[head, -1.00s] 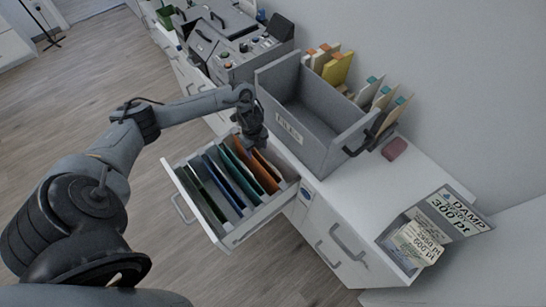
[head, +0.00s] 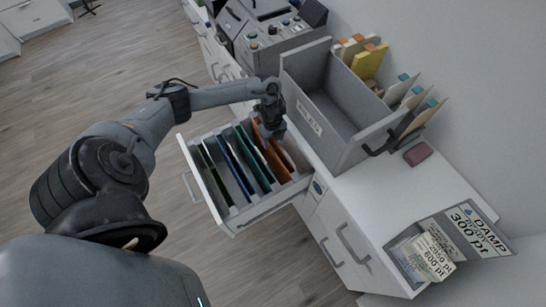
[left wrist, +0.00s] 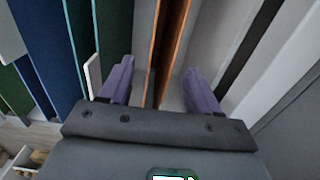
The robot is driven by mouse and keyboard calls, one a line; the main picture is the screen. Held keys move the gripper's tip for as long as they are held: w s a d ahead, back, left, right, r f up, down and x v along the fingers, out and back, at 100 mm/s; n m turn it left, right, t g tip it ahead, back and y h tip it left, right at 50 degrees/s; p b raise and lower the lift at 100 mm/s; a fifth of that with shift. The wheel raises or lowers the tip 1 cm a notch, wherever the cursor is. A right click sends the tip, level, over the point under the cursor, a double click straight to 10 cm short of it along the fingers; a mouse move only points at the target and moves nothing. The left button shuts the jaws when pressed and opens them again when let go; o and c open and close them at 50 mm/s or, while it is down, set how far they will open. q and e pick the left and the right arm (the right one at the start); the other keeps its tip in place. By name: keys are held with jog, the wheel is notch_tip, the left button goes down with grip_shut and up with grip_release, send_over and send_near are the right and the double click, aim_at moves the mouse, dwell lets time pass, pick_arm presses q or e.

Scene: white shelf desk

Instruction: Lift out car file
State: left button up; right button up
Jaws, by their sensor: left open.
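An open drawer (head: 264,214) holds several upright hanging files: green, blue, teal and orange. No label reading "car" is legible, so I cannot tell which is the car file. My left gripper (head: 268,139) is at the drawer's back end, by the orange file (head: 283,172). In the left wrist view, its two purple fingers (left wrist: 159,82) are open and stand on either side of the orange file (left wrist: 176,45), with a gap visible on both sides. The teal file (left wrist: 116,35) is outside the left finger. My right gripper is not in view.
A grey file box (head: 330,125) stands on the white desktop (head: 400,195) just right of my left gripper. Upright folders (head: 372,62) are behind it. A red block (head: 417,154) and a sign with price cards (head: 470,228) are farther right.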

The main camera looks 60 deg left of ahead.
aim_at(273, 144)
pick_arm(q)
notch_tip(273, 144, down, 3)
jog(key=shift+f+b, duration=0.2)
jog(key=shift+b, duration=0.2)
jog(key=shift+c, duration=0.2)
grip_shut()
